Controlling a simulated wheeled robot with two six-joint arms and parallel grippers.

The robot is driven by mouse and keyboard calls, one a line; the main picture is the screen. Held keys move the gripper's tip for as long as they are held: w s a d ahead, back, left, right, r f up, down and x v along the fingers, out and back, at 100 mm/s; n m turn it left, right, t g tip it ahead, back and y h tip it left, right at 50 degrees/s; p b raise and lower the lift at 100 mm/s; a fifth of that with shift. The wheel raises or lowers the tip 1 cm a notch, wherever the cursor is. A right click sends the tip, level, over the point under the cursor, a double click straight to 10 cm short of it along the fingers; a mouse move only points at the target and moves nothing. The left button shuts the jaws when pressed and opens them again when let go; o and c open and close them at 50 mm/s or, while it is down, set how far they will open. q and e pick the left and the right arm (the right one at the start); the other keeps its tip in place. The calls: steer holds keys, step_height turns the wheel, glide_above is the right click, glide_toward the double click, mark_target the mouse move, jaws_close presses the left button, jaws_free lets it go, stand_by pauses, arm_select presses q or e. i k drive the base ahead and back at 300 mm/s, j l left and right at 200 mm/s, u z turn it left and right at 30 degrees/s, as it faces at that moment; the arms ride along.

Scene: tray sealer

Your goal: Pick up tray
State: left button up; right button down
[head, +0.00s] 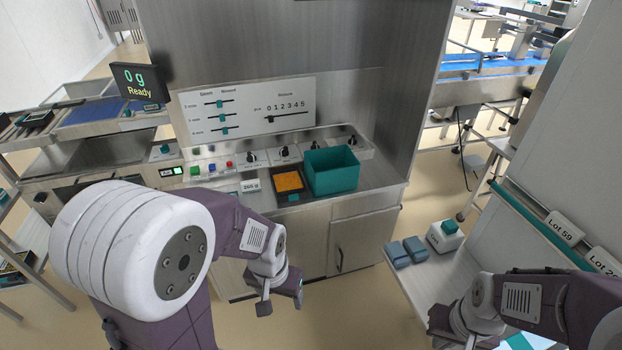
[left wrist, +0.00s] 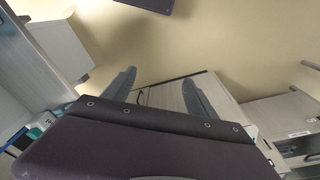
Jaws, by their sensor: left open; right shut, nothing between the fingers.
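A small dark tray (head: 277,188) with orange contents sits on the counter of the machine, just left of a teal bin (head: 333,178) in the head view. My left gripper (head: 281,303) is open and empty, in front of the counter and lower than the tray, apart from it. Its two spread fingers (left wrist: 158,88) show in the left wrist view with floor and cabinet beyond; the tray cannot be made out there. My right gripper (head: 440,322) is at the lower right over the side table, shut and empty, partly hidden by its own wrist.
A control panel with knobs (head: 285,152) stands behind the tray. A "0 g Ready" display (head: 139,82) is at left. Blue blocks (head: 405,251) and a white box with a teal button (head: 445,236) are on the right table. Open floor lies before the cabinet.

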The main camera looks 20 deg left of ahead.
mark_target(289, 185)
steer(key=i+j+z, duration=0.45)
steer(key=j, duration=0.3)
steer(key=j+z, duration=0.25)
steer(key=j, duration=0.15)
steer(key=i+j+z, duration=0.2)
steer(key=j, duration=0.25)
steer(key=j+z, duration=0.25)
steer(key=j, duration=0.2)
